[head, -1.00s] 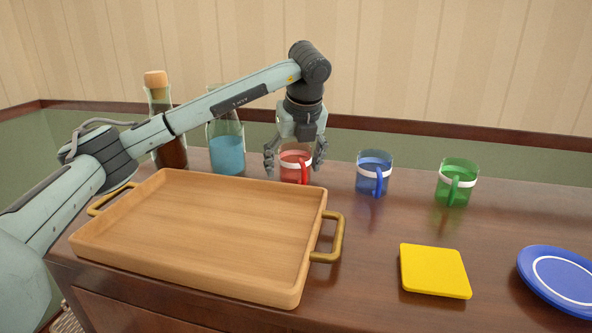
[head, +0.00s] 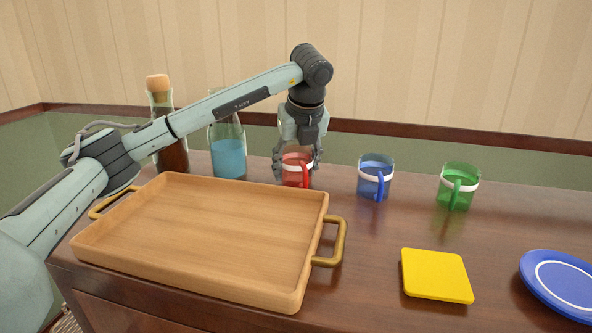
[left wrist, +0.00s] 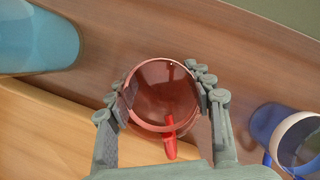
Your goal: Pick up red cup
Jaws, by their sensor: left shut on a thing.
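The red cup (head: 297,171) is see-through with a white band and stands upright on the wooden cabinet top, behind the tray's right back corner. My left gripper (head: 297,166) reaches down from above and is shut on the red cup, one finger on each side. In the left wrist view, the red cup (left wrist: 162,96) shows from above between the fingers, its red handle toward the palm. My right gripper is in neither view.
A wooden tray (head: 205,235) with brass handles fills the front left. A dark bottle (head: 170,152) and a blue-filled bottle (head: 229,158) stand behind it. A blue cup (head: 374,178), green cup (head: 457,188), yellow coaster (head: 436,275) and blue plate (head: 562,282) are to the right.

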